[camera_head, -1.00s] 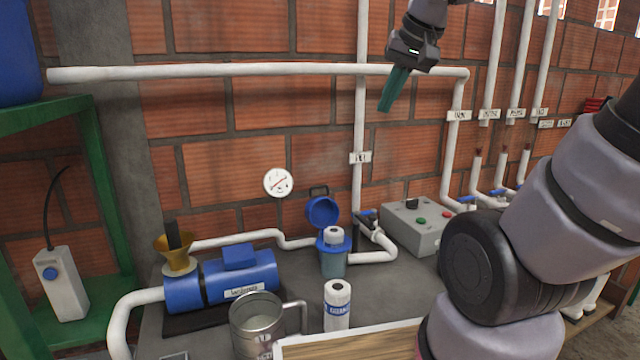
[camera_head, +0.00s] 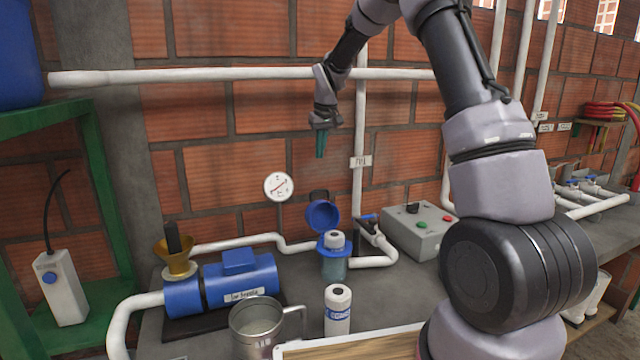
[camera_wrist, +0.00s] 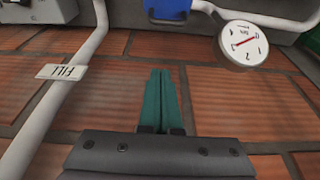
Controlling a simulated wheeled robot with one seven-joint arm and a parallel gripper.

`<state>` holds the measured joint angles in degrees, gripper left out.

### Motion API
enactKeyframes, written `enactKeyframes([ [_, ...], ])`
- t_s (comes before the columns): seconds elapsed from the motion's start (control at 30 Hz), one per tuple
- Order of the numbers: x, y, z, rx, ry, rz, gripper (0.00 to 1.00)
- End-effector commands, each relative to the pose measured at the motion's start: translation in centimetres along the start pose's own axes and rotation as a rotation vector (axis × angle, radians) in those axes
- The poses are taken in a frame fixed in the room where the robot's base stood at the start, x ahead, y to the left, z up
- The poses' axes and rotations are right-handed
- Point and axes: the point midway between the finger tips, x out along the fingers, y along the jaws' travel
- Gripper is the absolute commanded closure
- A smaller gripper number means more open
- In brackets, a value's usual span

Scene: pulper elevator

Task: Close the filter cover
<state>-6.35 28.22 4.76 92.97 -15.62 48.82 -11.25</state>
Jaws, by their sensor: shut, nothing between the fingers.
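The filter cover (camera_head: 322,216) is a round blue lid, tilted up and open behind the filter housing (camera_head: 334,262), with a dark handle at its top. The housing has a blue rim and a translucent body, with a white cartridge (camera_head: 334,240) standing in it. My gripper (camera_head: 321,155) hangs above the cover, in front of the brick wall, fingers pointing down and apart from the cover. Its green fingers (camera_wrist: 160,75) are together and empty in the wrist view. A blue part shows at the top edge of the wrist view; I cannot tell whether it is the cover.
A white cartridge (camera_head: 338,310) stands on the bench in front of the housing, beside a metal jug (camera_head: 256,322). A blue pump (camera_head: 240,278) is left, a grey control box (camera_head: 416,232) right. A gauge (camera_head: 278,187) and white pipes (camera_head: 230,75) line the wall.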

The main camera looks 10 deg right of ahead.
Motion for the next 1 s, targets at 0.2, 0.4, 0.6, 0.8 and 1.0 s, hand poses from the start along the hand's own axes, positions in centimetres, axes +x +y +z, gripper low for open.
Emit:
enactKeyframes([
  [0.2,2.2,-0.2,-0.5,-0.016,-0.009,0.001,1.0],
  [0.4,5.3,-0.2,-0.4,-0.014,-0.012,0.0,1.0],
  [0.6,9.8,-0.1,-0.3,-0.013,-0.011,0.001,1.0],
  [0.8,10.7,-0.1,1.2,-0.014,-0.007,0.001,1.0],
  [1.0,10.2,-0.1,3.0,-0.014,-0.008,0.001,1.0],
])
